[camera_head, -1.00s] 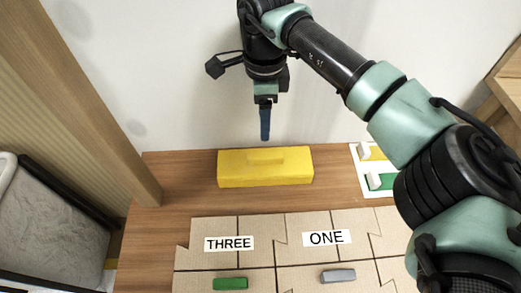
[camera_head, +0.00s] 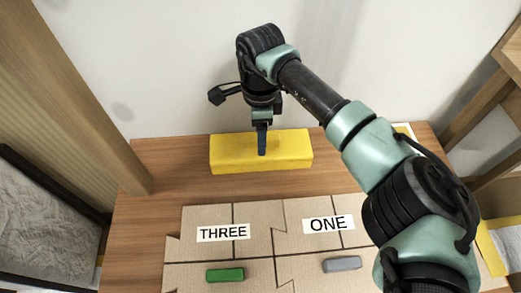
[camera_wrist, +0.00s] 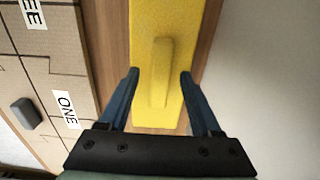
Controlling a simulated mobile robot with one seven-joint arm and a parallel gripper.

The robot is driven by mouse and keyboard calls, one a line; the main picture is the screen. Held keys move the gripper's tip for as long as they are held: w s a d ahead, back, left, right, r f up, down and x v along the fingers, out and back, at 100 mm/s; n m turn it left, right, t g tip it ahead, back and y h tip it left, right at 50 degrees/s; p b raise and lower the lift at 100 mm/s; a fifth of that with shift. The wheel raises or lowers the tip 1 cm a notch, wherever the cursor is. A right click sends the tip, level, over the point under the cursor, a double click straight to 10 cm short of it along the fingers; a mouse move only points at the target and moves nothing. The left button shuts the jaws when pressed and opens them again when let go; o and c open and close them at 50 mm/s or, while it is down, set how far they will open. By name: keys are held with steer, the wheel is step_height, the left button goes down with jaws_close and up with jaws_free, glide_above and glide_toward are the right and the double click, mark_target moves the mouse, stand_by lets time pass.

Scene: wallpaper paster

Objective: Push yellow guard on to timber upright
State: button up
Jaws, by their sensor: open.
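The yellow guard (camera_head: 230,153) is a long block lying on the wooden table near the wall. It also shows in the wrist view (camera_wrist: 165,30), with a raised ridge along its top. My gripper (camera_head: 262,150) points down over the guard's middle. In the wrist view my gripper (camera_wrist: 160,75) is open, its blue fingers on either side of the guard's ridge; I cannot tell whether they touch the guard. The timber upright (camera_head: 85,85) stands at the table's left edge, apart from the guard's left end.
Cardboard pieces labelled THREE (camera_head: 223,232) and ONE (camera_head: 328,224) lie on the front of the table. A green block (camera_head: 225,275) and a grey block (camera_head: 342,264) rest on them. Bare tabletop (camera_head: 165,170) lies between guard and upright.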

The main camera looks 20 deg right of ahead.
steer(key=shift+c, duration=0.2)
jaws_close()
stand_by(1.2)
